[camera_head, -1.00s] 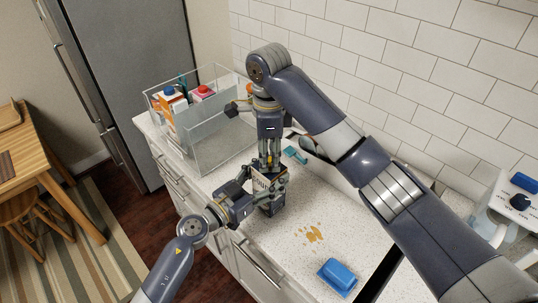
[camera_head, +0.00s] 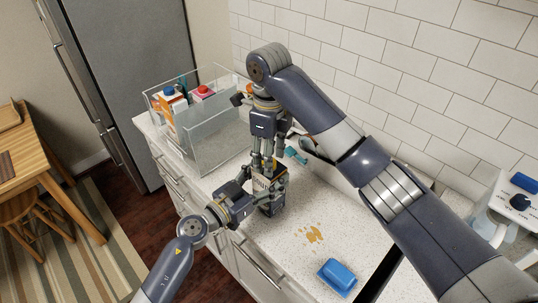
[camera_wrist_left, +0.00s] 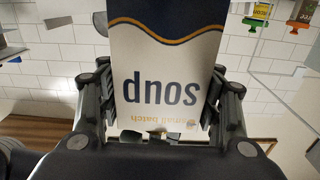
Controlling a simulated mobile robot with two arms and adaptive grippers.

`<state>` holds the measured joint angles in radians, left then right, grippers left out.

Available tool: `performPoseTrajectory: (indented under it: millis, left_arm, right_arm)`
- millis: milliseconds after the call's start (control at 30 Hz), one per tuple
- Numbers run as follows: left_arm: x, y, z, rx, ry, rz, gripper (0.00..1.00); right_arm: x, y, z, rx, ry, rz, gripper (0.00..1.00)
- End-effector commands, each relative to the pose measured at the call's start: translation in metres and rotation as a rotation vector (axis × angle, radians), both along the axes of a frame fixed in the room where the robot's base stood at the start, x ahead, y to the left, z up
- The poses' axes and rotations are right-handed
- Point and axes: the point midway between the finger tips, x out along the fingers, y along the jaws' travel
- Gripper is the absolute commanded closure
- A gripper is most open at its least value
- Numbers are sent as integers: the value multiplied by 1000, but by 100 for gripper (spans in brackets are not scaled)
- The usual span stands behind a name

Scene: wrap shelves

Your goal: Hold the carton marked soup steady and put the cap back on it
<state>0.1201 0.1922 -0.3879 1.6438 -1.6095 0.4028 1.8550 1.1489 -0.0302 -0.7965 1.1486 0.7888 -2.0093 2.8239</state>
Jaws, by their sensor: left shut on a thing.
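The soup carton (camera_wrist_left: 160,75) fills the middle of the left wrist view, its white face with dark "soup" lettering upside down there. In the head view the carton (camera_head: 264,184) stands upright on the counter, mostly hidden by my grippers. My left gripper (camera_head: 258,193) is shut on its sides, with a finger pressed to each side in the left wrist view. My right gripper (camera_head: 268,165) points down right over the carton's top, its fingers spread apart. The cap cannot be made out; the fingers cover the carton's top.
A clear bin (camera_head: 215,138) with several cartons stands on the counter at the back left. A blue sponge-like block (camera_head: 337,277) and a brown spill (camera_head: 310,235) lie at the front right. A teal item (camera_head: 296,155) lies behind the carton. A tiled wall (camera_head: 400,60) runs along the back.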

Motion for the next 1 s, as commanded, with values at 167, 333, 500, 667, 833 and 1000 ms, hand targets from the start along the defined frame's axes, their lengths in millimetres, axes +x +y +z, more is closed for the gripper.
performPoseTrajectory:
  millis: [167,333,500,667,833,1000]
  left_arm:
    - [0,0,-1,0,1,-1,100]
    - [0,0,-1,0,1,-1,100]
    - [0,0,-1,0,1,-1,100]
    - [0,0,-1,0,1,-1,100]
    - [0,0,-1,0,1,-1,100]
    - [0,0,-1,0,1,-1,100]
  right_arm:
    - [0,0,2,0,0,1,52]
    - [1,-1,23,-3,-4,1,52]
    - [0,0,41,-1,0,1,52]
    - [-1,0,45,-1,3,1,52]
    - [-1,0,44,0,2,1,55]
    - [0,0,45,0,1,47,55]
